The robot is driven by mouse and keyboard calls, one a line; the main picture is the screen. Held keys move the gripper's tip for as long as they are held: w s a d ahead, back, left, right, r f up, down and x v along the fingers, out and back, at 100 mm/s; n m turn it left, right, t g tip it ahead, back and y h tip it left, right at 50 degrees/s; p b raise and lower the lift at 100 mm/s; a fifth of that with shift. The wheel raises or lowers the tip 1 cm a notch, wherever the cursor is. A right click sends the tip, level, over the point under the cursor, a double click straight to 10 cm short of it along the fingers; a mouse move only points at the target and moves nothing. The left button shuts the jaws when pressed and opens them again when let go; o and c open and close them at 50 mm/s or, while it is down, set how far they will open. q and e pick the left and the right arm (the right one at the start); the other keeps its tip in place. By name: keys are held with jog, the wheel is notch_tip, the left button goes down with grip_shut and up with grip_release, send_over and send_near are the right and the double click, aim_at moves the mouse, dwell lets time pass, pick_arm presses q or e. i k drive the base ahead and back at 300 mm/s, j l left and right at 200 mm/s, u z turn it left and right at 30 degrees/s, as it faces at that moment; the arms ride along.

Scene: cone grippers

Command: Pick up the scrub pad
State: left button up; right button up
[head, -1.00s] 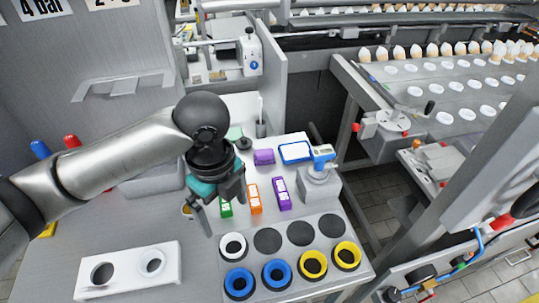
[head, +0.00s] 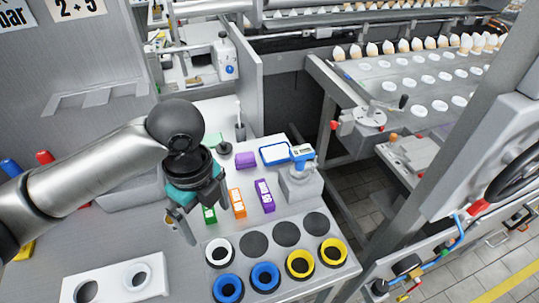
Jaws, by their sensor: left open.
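No thing in view is plainly marked as the scrub pad. A small purple block (head: 245,159) lies on the grey worktop (head: 145,233) behind the coloured boxes, and a flat pale green piece (head: 213,140) lies to its left, partly hidden by my arm; I cannot tell which is the pad. My left gripper (head: 210,225) is open, pointing down over the worktop in front of both pieces. Its fingers show beside a green box (head: 209,215), and nothing shows held between them. My right gripper is not in view.
Orange (head: 237,203) and purple (head: 265,196) boxes stand right of the gripper. Ringed holes, including a yellow ring (head: 300,264), fill the front. A blue-and-white device (head: 302,156) on a grey block stands at right, a white two-hole plate (head: 118,281) at front left.

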aim_at(246, 160)
jog(key=i+l+z, duration=0.1)
jog(key=l+z, duration=0.3)
jog(key=i+l+z, duration=0.15)
jog(key=z, duration=0.25)
